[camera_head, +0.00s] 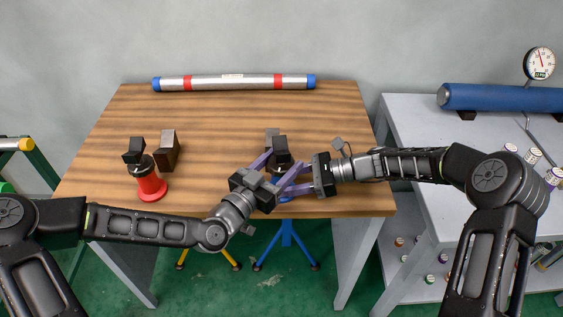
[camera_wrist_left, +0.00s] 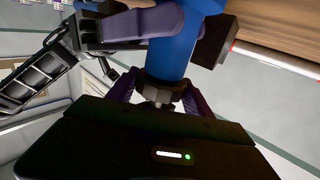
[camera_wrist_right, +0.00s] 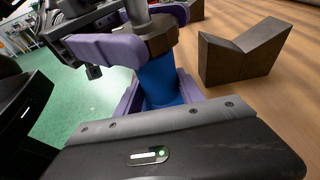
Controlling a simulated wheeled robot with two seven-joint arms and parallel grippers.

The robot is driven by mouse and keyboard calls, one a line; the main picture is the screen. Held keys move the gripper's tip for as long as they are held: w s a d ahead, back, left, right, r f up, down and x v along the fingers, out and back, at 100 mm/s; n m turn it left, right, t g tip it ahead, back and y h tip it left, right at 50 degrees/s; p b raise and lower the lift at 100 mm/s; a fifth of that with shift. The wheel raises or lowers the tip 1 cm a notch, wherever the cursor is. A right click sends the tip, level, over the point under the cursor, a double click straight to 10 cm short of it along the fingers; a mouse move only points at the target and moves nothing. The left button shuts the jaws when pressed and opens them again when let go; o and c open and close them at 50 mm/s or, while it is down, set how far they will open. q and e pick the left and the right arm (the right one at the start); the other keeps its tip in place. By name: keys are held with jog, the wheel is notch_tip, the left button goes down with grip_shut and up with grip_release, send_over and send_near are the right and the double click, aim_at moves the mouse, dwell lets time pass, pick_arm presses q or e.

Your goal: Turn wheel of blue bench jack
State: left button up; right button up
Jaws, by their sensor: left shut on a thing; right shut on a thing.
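The blue bench jack stands near the table's front edge, mostly hidden by my grippers in the head view, with its black head (camera_head: 281,147) showing. Its blue body shows in the left wrist view (camera_wrist_left: 171,52) and right wrist view (camera_wrist_right: 160,80). Its dark wheel (camera_wrist_right: 160,38) sits above the body, around a grey screw (camera_wrist_right: 138,12); it also shows in the left wrist view (camera_wrist_left: 158,91). My left gripper (camera_head: 284,160) has its purple fingers shut on the wheel. My right gripper (camera_head: 284,181) is shut on the blue body, just below.
A red jack (camera_head: 151,182) and a dark block (camera_head: 169,150) stand on the table's left. A notched dark block (camera_wrist_right: 240,52) stands behind the blue jack. A silver pipe (camera_head: 235,82) lies along the back. A grey side table (camera_head: 415,115) is on the right.

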pick_arm(q)
jog(key=shift+n+t+y, duration=0.4)
jog(key=shift+n+y, duration=0.1)
jog(key=shift+y, duration=0.2)
jog(key=o, duration=1.4)
jog(key=shift+a, duration=0.1)
jog(key=shift+c, duration=0.2)
notch_tip(320, 180, up, 10)
jog(key=shift+r, duration=0.1)
